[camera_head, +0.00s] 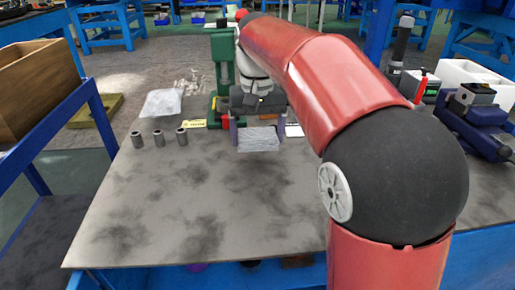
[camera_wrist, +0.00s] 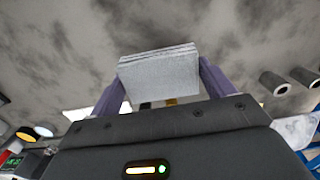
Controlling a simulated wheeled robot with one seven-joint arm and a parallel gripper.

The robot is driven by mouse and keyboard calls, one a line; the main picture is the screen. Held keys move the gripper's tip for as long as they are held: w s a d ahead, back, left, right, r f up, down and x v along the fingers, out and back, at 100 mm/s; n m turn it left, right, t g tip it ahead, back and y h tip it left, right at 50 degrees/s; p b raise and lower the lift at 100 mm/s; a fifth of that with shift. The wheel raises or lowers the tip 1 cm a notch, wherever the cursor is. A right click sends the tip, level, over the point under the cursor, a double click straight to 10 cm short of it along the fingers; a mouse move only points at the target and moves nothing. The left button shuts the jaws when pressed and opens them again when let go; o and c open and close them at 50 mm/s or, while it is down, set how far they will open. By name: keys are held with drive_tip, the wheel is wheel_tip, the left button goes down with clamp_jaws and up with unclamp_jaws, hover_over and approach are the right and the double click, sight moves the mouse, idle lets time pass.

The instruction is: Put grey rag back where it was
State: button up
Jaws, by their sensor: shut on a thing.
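The grey rag (camera_head: 258,139) is a flat folded block between the two purple-grey fingers of my gripper (camera_head: 257,134). The gripper is shut on it by its sides. In the wrist view the rag (camera_wrist: 160,74) fills the space between the fingertips (camera_wrist: 161,78). The rag appears to be above the grey table (camera_head: 185,220); its exact height is hard to tell. Behind my gripper, part of the table is hidden.
A pale flat cloth or sheet (camera_head: 161,103) lies at the back left. A green stand (camera_head: 223,68) is behind the gripper. A white box (camera_head: 470,77) and a vise-like device (camera_head: 476,118) are at right. The front table area is clear.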

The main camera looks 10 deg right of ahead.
sight(257, 146)
drive_tip(key=shift+f+b, duration=0.3)
drive_tip(key=shift+f, duration=1.6)
drive_tip(key=shift+f, duration=0.15)
drive_tip(key=o, duration=0.8)
wheel_tip(257, 146, up, 12)
drive_tip(key=shift+r+p, duration=0.2)
drive_tip(key=shift+p, duration=1.05)
